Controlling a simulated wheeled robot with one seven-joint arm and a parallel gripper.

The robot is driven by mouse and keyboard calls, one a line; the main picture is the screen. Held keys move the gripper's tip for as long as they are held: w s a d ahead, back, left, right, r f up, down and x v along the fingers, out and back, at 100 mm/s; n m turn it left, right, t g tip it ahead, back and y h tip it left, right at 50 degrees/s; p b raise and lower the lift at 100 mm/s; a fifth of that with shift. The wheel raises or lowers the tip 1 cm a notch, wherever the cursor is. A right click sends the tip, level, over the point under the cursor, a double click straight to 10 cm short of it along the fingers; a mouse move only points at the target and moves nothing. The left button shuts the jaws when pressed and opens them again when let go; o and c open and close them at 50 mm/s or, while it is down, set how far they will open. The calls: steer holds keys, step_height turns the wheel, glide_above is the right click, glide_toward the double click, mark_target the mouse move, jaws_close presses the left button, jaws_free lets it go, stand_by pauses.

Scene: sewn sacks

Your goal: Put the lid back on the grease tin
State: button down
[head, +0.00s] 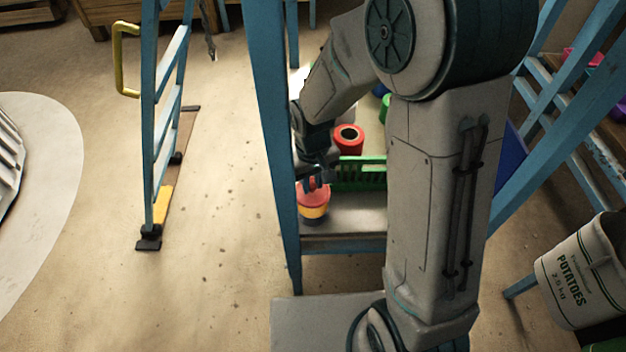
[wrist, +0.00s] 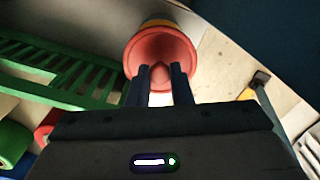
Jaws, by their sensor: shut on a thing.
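The grease tin (head: 314,212) stands on a grey shelf near its front left corner. It has a yellow band and a dark base. A red lid (head: 311,194) sits over its top. In the wrist view the lid (wrist: 148,50) appears as a red disc with a raised knob, and a yellow edge of the tin (wrist: 158,23) shows behind it. My gripper (wrist: 161,72) is shut on the lid's knob, with dark fingers on both sides. In the head view my gripper (head: 312,184) is just above the tin. I cannot tell whether the lid is fully seated.
A green basket (head: 360,174) stands right beside the tin. A red roll (head: 348,139) is behind it. A blue post (head: 268,130) rises close to the left. A potato sack (head: 578,275) is at the right. Open floor lies left of the shelf.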

mark_target(312, 196)
steer(key=shift+f+b, duration=1.85)
steer(key=shift+f, duration=0.75)
steer(key=shift+f, duration=0.2)
stand_by(0.4)
steer(key=c, duration=0.7)
jaws_free()
steer(key=shift+c, duration=0.2)
steer(key=shift+r, duration=0.1)
steer(key=shift+r+p, duration=3.15)
steer(key=shift+r, duration=0.3)
